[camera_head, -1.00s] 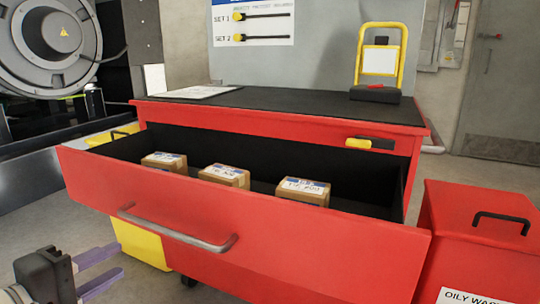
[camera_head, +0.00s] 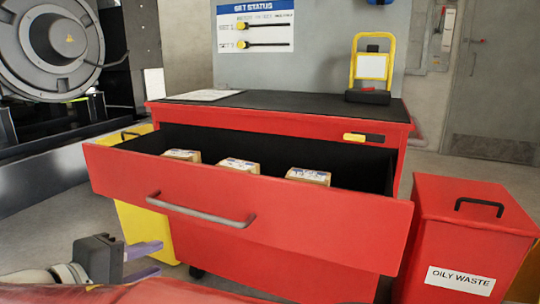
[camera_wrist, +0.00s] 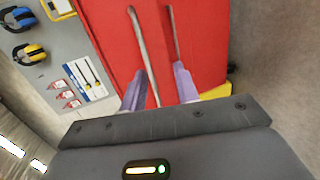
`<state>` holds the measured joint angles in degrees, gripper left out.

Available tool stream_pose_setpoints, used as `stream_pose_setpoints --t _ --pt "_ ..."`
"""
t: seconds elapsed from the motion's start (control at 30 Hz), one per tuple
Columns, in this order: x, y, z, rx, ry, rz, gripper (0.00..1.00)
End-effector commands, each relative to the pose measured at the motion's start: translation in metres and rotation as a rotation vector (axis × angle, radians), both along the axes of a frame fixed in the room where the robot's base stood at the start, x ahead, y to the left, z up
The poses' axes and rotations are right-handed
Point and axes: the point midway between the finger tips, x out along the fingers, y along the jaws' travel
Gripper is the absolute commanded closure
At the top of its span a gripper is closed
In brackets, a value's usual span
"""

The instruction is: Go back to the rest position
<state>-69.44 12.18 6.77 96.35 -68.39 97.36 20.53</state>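My gripper (camera_head: 145,258) is at the lower left of the head view, in front of the red cabinet and below the drawer handle. Its two purple fingers also show in the wrist view (camera_wrist: 160,88), spread apart with nothing held between them. The red drawer (camera_head: 270,210) is pulled open and its grey bar handle (camera_head: 200,212) is free of my gripper. In the wrist view the handle (camera_wrist: 143,50) appears beyond the fingers.
Several small boxes (camera_head: 307,176) lie in the drawer. The red cabinet's dark top (camera_head: 290,102) carries a yellow-framed stand (camera_head: 372,65). A red oily waste bin (camera_head: 470,235) stands right, a yellow bin (camera_head: 145,225) left. Grey floor (camera_head: 40,232) is clear at left.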

Motion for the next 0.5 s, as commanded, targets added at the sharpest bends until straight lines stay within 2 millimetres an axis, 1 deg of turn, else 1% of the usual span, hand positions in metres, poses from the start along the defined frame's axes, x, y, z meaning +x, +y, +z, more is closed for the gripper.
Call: stream_pose_setpoints --t 0.03,0.1,0.17,0.27,0.3,0.37,0.4,0.47,0.5 --pt "0.008 -0.016 0.003 0.013 0.025 -0.024 0.69" --pt "0.016 -0.037 0.004 0.031 0.067 -0.056 0.69" --pt "0.023 -0.058 0.003 0.051 0.107 -0.086 0.69" --pt "0.033 -0.099 0.002 0.104 0.183 -0.147 0.69" --pt "0.035 -0.118 0.002 0.135 0.217 -0.176 0.69" --pt "0.036 -0.151 0.000 0.191 0.272 -0.225 0.69" --pt "0.035 -0.175 -0.002 0.243 0.310 -0.263 0.69" --pt "0.028 -0.212 -0.006 0.334 0.365 -0.322 0.69" --pt "0.022 -0.235 -0.008 0.406 0.395 -0.359 0.69"
